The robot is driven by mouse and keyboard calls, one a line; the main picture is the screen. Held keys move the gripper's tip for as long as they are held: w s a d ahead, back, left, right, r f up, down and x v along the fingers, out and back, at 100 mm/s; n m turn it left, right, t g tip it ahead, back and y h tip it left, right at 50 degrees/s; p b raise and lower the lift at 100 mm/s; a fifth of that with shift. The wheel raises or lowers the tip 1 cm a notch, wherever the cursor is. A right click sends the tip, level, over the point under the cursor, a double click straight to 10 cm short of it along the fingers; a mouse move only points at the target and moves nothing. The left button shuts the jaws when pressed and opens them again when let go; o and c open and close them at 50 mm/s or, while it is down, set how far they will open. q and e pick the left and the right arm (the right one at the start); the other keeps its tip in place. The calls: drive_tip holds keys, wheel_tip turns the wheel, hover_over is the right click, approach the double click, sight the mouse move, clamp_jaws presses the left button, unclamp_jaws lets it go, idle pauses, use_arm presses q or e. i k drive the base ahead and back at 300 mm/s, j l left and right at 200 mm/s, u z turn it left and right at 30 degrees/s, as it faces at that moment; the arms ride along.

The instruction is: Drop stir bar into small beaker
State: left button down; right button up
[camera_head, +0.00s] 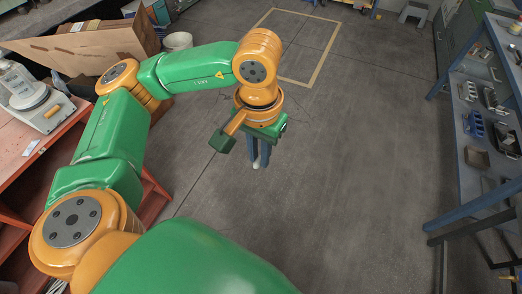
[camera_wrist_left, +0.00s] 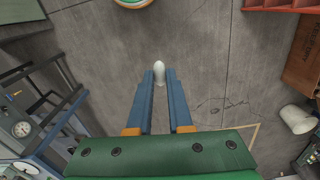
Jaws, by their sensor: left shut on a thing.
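My left gripper (camera_head: 259,163) hangs over the open concrete floor in the head view, its blue fingers pointing down. In the left wrist view the two fingers (camera_wrist_left: 159,88) are closed on a small white rounded bar, the stir bar (camera_wrist_left: 159,71), held at the fingertips. A small white end of the stir bar (camera_head: 256,165) shows at the fingertips in the head view. A clear glass vessel (camera_head: 15,78) stands on a white device at the far left; I cannot tell if it is the small beaker. My right gripper is not in view.
The white device (camera_head: 42,112) with an orange knob sits on a red bench (camera_head: 30,150) at the left. A blue shelf rack (camera_head: 470,120) with small trays stands at the right. A white bucket (camera_head: 177,41) is at the back. The middle floor is clear.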

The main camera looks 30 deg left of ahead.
sight(27, 93)
drive_tip(key=i+j+u, duration=0.1)
drive_tip(key=i+u, duration=0.8)
drive_tip(key=i+l+u, duration=0.3)
drive_tip(key=i+u, duration=0.15)
drive_tip(key=i+j+u, duration=0.1)
drive_tip(key=i+u, duration=0.15)
drive_tip(key=u, duration=0.2)
drive_tip(key=i+u, duration=0.25)
drive_tip(key=u, duration=0.2)
drive_tip(key=i+u, duration=0.2)
drive_tip(key=u, duration=0.25)
drive_tip(key=i+l+u, duration=0.25)
drive_tip(key=u, duration=0.25)
drive_tip(key=i+l+u, duration=0.15)
drive_tip(key=u, duration=0.3)
